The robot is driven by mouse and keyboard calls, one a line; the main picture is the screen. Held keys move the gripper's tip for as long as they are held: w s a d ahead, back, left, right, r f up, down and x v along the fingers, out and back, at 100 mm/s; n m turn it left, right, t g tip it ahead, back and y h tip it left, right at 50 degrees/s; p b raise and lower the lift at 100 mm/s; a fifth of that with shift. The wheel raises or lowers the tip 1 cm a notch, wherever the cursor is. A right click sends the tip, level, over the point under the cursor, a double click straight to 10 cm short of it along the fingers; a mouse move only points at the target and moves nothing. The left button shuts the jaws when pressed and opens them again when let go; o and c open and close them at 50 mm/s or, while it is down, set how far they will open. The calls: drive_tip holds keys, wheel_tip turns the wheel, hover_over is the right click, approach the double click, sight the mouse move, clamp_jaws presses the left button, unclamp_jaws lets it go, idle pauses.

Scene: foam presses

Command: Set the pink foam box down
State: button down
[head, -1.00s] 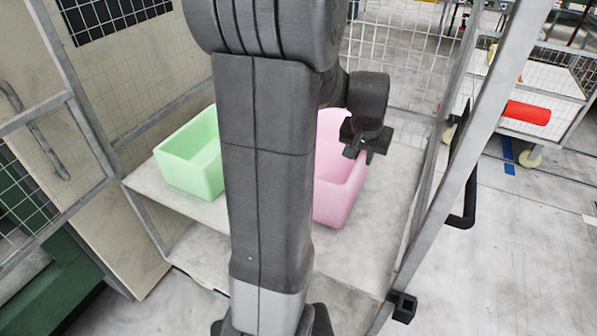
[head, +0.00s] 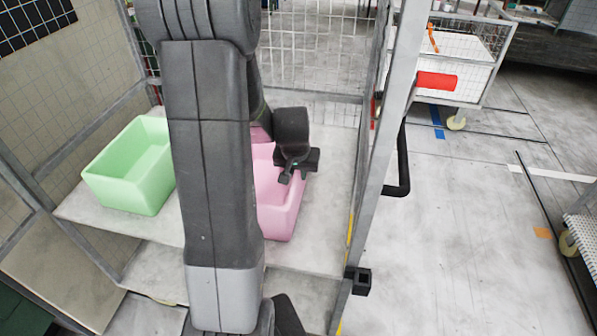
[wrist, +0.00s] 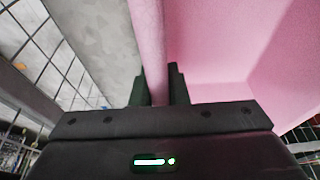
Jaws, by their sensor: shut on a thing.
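The pink foam box (head: 278,215) is an open tub at the right part of a grey shelf (head: 325,205), partly hidden behind my arm. My gripper (head: 291,174) is at its right-hand rim in the head view. In the wrist view, my gripper (wrist: 160,88) has one finger on each side of the pink box's wall (wrist: 150,45), shut on it. The box looks upright and empty where its inside shows. Its underside is hidden, so I cannot tell whether it touches the shelf.
A green foam box (head: 132,175) stands left of my arm on the same shelf. Wire mesh (head: 315,50) closes the back. A grey upright post (head: 398,90) with a black handle (head: 400,165) stands at the right. A cart (head: 465,55) with a red roll is beyond.

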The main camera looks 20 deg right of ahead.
drive_tip(key=shift+f, duration=0.15)
drive_tip(key=c, duration=1.4)
unclamp_jaws()
drive_tip(key=v, duration=1.2)
drive_tip(key=shift+r, duration=0.2)
drive_tip(key=shift+f, duration=0.1)
